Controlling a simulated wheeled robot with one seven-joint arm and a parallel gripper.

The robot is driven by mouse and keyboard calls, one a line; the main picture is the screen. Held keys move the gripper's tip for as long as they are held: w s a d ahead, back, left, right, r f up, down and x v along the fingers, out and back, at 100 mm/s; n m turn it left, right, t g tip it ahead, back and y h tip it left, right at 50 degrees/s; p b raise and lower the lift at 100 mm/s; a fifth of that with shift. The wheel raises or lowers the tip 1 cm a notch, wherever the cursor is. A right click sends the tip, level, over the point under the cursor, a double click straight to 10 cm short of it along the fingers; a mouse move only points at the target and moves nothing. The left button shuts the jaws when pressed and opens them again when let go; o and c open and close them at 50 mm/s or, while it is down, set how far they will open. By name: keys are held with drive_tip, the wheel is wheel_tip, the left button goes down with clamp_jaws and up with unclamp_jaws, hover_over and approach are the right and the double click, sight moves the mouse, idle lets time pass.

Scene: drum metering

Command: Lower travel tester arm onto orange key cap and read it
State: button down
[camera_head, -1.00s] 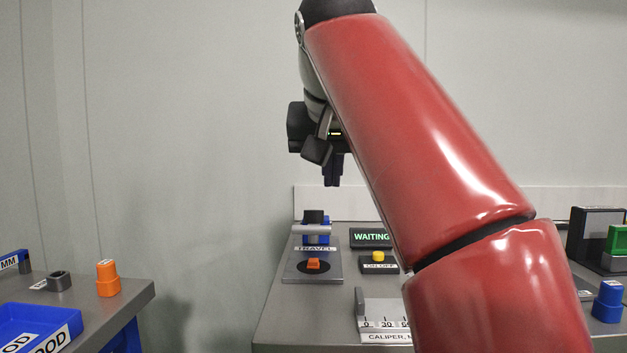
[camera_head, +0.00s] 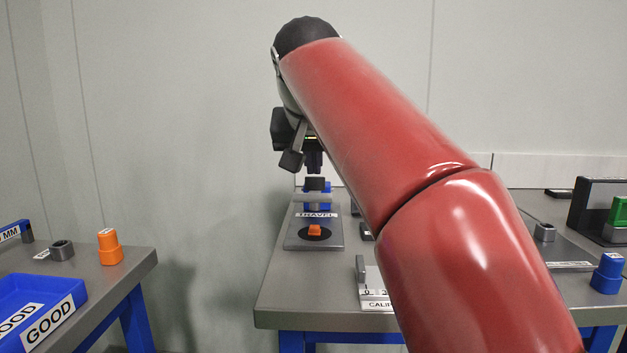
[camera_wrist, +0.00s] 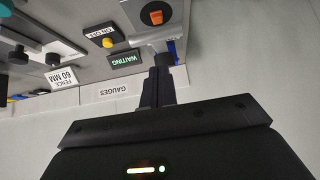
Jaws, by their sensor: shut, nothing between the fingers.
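The travel tester (camera_head: 297,241) stands on the bench, its plate bearing a dark round pad. The orange key cap (camera_head: 315,231) sits on that pad and also shows in the wrist view (camera_wrist: 156,17). The tester arm, a grey bar (camera_head: 301,198) with a black knob (camera_head: 315,184), is up behind the cap, in front of a blue post. My gripper (camera_head: 314,170) is shut and empty, pointing down just above the knob; a small gap or contact cannot be told. In the wrist view my fingers (camera_wrist: 160,82) reach toward the knob. The display (camera_wrist: 127,58) reads WAITING.
A yellow ON/OFF button (camera_wrist: 110,42) is beside the tester. A caliper gauge (camera_head: 373,283) stands in front right, partly behind my arm. Blue caps (camera_head: 607,273) are at far right. A left table holds a blue GOOD tray (camera_head: 75,295) and an orange cap stack (camera_head: 109,248).

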drive_tip(key=shift+s+f+b, duration=0.2)
drive_tip(key=shift+f+b, duration=0.25)
drive_tip(key=shift+f, duration=1.05)
drive_tip(key=f+t+b, duration=0.1)
drive_tip(key=f+b, duration=0.1)
drive_tip(key=b, duration=0.2)
drive_tip(key=s+f+t+b, duration=0.1)
drive_tip(key=f+b, duration=0.1)
drive_tip(key=b, duration=0.3)
drive_tip(key=f+t+b, duration=0.1)
drive_tip(key=f+b, duration=0.2)
drive_tip(key=b, duration=0.2)
drive_tip(key=shift+s+f, duration=0.1)
drive_tip(key=shift+s, duration=0.25)
